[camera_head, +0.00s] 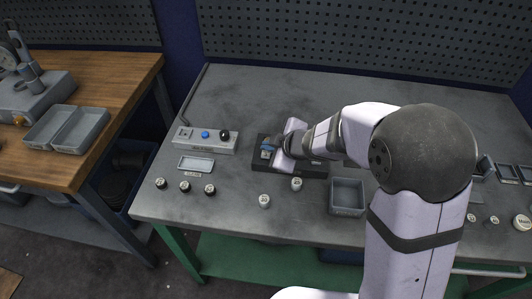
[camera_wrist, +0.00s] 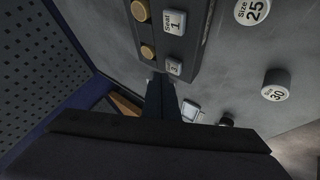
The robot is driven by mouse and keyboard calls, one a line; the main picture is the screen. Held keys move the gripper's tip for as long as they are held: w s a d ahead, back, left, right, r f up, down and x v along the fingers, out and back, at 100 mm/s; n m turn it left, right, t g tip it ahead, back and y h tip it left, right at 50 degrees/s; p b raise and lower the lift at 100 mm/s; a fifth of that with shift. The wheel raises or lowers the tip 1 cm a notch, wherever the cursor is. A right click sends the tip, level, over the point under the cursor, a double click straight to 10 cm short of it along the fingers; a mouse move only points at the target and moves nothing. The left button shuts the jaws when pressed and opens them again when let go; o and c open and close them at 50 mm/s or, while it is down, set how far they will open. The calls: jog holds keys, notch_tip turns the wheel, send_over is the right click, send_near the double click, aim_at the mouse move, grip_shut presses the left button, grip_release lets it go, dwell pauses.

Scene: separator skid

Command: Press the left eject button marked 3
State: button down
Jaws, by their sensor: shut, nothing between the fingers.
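A dark block (camera_wrist: 196,40) carries two raised pale keys in the wrist view. One key reads "Seat 1" (camera_wrist: 174,22) and the other is marked 3 (camera_wrist: 174,68). Two gold round pieces (camera_wrist: 148,51) sit beside the keys. My gripper (camera_wrist: 160,78) is shut and empty, with its dark fingertips at the block's end, very close to the key marked 3. I cannot tell whether they touch. In the head view my gripper (camera_head: 268,152) is over the left end of the dark block (camera_head: 312,172), and my arm hides much of the block.
A grey control box (camera_head: 207,140) with a blue and a black knob stands left of the block. A small tray (camera_head: 196,164) and several round size-marked pieces (camera_head: 264,201) lie in front. A grey bin (camera_head: 347,196) stands to the right. The rear bench top is clear.

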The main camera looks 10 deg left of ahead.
aim_at(269, 156)
jog(key=shift+f, duration=0.25)
jog(key=shift+f+b, duration=0.2)
jog(key=shift+b, duration=0.1)
jog(key=shift+f+b, duration=0.4)
jog(key=shift+f, duration=0.15)
dwell(1.1)
jog(key=shift+r, duration=0.1)
jog(key=shift+r+p, duration=0.9)
jog(key=shift+p, duration=0.15)
jog(key=shift+r, duration=0.1)
notch_tip(269, 156, up, 5)
jog(key=p, duration=0.5)
dwell(0.5)
